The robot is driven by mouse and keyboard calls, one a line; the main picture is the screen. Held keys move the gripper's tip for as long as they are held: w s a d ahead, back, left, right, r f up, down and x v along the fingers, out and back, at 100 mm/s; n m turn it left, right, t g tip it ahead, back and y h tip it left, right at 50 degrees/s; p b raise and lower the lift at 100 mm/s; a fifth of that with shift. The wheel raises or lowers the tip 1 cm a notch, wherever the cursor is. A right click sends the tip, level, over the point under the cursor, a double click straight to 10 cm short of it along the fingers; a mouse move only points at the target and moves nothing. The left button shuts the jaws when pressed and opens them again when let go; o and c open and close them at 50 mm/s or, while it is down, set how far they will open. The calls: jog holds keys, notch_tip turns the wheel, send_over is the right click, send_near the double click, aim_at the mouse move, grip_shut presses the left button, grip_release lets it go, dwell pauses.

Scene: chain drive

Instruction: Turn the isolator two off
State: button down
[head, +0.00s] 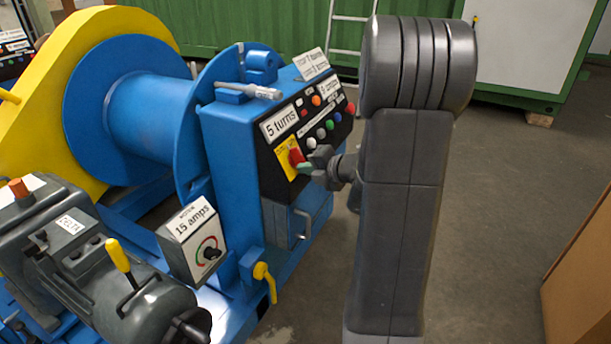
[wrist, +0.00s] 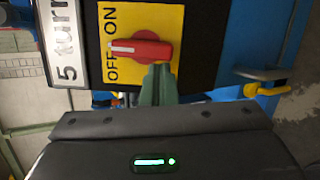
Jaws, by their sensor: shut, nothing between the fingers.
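The isolator is a red rotary handle (wrist: 140,50) on a yellow plate (wrist: 172,18) marked OFF and ON, on the front panel of a blue cabinet. It also shows in the head view (head: 296,156), partly behind my gripper. In the wrist view the handle lies level, its white-marked end between the two words. My gripper (head: 306,167) is shut and empty at the handle's lower right. Its green fingertips (wrist: 157,80) appear to touch or nearly touch the handle's edge; I cannot tell which. No label showing the number two is visible.
The blue cabinet (head: 225,150) carries a "5 turns" label (head: 280,122) and several coloured buttons. A "15 amps" box (head: 193,240) and a yellow valve lever (head: 265,275) are below left. A brown box (head: 585,275) stands at right. The floor between is clear.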

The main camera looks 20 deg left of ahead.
jog(key=shift+w+d+f+n+b, duration=0.1)
jog(key=shift+w+f+n+b, duration=0.15)
jog(key=shift+n+b, duration=0.5)
jog(key=shift+w+d+f+b, duration=0.25)
jog(key=shift+w+f+b, duration=0.15)
jog(key=shift+w, duration=0.3)
dwell(0.6)
jog(key=shift+r, duration=0.2)
